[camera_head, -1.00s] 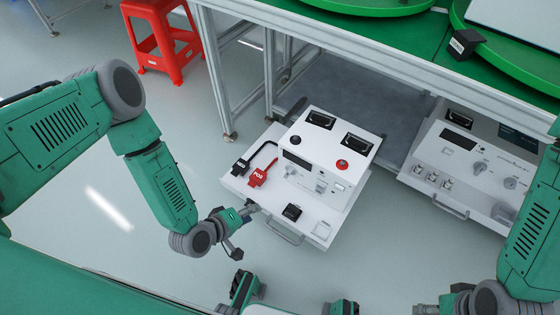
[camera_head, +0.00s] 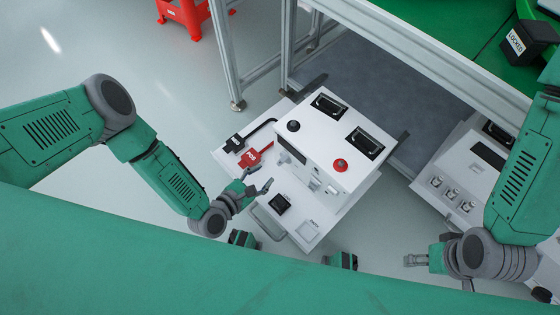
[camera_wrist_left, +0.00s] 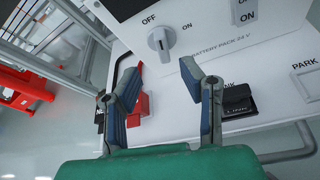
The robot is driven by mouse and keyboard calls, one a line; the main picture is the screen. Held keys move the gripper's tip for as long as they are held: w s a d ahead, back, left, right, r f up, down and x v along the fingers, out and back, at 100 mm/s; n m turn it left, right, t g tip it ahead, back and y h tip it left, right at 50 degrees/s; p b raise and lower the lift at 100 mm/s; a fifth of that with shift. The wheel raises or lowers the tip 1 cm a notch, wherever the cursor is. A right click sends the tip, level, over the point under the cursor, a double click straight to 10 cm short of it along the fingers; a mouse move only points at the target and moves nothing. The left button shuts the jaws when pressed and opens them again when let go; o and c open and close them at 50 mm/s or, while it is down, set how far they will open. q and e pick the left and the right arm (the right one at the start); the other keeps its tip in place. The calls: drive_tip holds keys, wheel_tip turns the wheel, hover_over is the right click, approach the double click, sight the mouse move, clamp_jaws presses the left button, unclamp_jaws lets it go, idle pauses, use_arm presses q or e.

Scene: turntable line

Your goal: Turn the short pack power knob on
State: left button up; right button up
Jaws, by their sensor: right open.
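The short pack (camera_head: 322,135) is a white box on a pulled-out white tray. In the left wrist view its grey-white power knob (camera_wrist_left: 160,40) sits on the front face, between OFF at upper left and ON at right, above "BATTERY PACK 24 V". Its handle looks nearly upright; I cannot tell its exact setting. My left gripper (camera_head: 259,180) is open and empty before the pack's front. In the left wrist view its spread fingers (camera_wrist_left: 160,78) are below the knob, apart from it. My right gripper (camera_head: 412,260) is open, to the right of the tray.
On the tray are a red POS connector (camera_head: 254,157), a black connector (camera_head: 235,143) and a black LINK block (camera_head: 280,203). A tray handle (camera_head: 269,222) projects at the front. Another white unit (camera_head: 462,170) is at the right. The table frame (camera_head: 226,55) stands behind.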

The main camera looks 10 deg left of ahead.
sight(280, 162)
use_arm(q)
drive_tip(key=b+x, duration=0.2)
drive_tip(key=x, duration=0.6)
drive_tip(key=shift+d+b, duration=0.15)
drive_tip(key=shift+b, duration=0.15)
drive_tip(key=shift+w+d+f, duration=0.15)
drive_tip(key=shift+w+f, duration=0.05)
drive_tip(key=shift+w, duration=0.2)
clamp_jaws()
